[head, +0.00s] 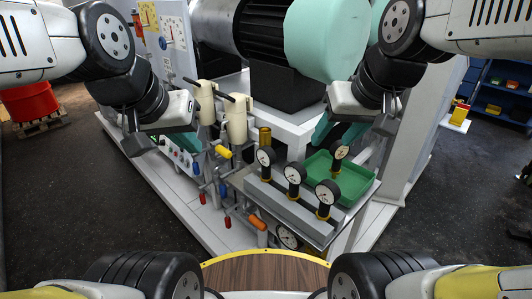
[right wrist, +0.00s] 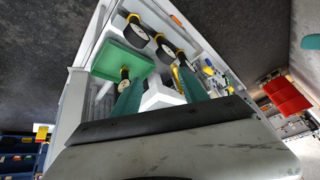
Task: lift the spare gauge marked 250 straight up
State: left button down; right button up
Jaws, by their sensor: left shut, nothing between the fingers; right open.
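Three round white-faced gauges with dark rims stand in a row on a grey block: a left one (head: 265,156), a middle one (head: 294,173) and a right one (head: 327,192). Another gauge (head: 340,153) stands in a green tray (head: 364,190) behind them; it also shows in the right wrist view (right wrist: 124,86). The numbers are too small to read, so I cannot tell which is marked 250. My right gripper (head: 339,133) is open and empty, its teal fingers above the tray's back edge. My left gripper (head: 140,140) is shut and empty, left of the cream cylinders, its fingertips partly hidden.
A pipe assembly with coloured handles (head: 225,190) stands left of the gauge block. Another gauge (head: 288,237) sits low at its front. Cream cylinders (head: 236,120) and a large motor (head: 262,30) stand behind. A wooden round table (head: 265,270) is in front of me.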

aim_at(266, 147)
jog(key=w+a+f+n+g, duration=0.1)
jog(key=w+a+f+n, duration=0.1)
jog(key=w+a+f, duration=0.2)
jog(key=w+a+f+n+g+h, duration=0.1)
jog(key=w+a+f, duration=0.3)
jog(key=w, duration=0.4)
jog(key=w+a+f+n+g+h, duration=0.1)
jog(key=w+a+f+n+g, duration=0.2)
jog(key=w+a+f+n, duration=0.1)
jog(key=shift+w+a+f, duration=0.3)
jog(key=shift+w+f, duration=0.05)
jog(key=shift+w, duration=0.2)
jog(key=shift+w+a+f, duration=0.3)
jog(key=shift+w+f, duration=0.05)
jog(key=shift+w, duration=0.2)
jog(key=shift+w+a+f, duration=0.15)
jog(key=shift+a+f, duration=0.05)
jog(key=shift+f, duration=0.4)
jog(key=f, duration=0.7)
jog(key=shift+s+f, duration=0.15)
jog(key=shift+s, duration=0.1)
grip_shut()
